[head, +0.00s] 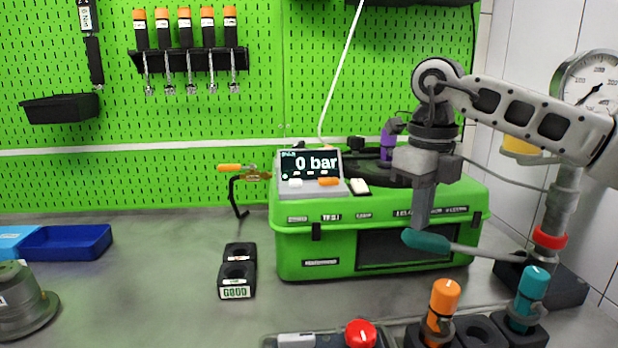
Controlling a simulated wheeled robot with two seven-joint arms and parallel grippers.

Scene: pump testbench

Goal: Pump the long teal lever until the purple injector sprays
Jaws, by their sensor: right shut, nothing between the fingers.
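The long teal lever (427,241) lies nearly level in front of the green case, its teal grip at the left and its grey rod running right to the black pump base. The purple injector (388,138) stands on top of the green case, partly hidden by my right arm; no spray shows. My right gripper (422,222) points down, shut and empty, with its fingertips just above the teal grip. I cannot tell whether they touch it. The display (312,163) on the case reads 0 bar. My left gripper is out of view.
The green case (300,250) stands behind the lever. A pressure gauge (590,85) rises at the right. Orange-handled (442,300) and teal-handled (533,285) tools stand in black holders in front. Black blocks (237,272) and a blue tray (68,242) sit left; the bench between is clear.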

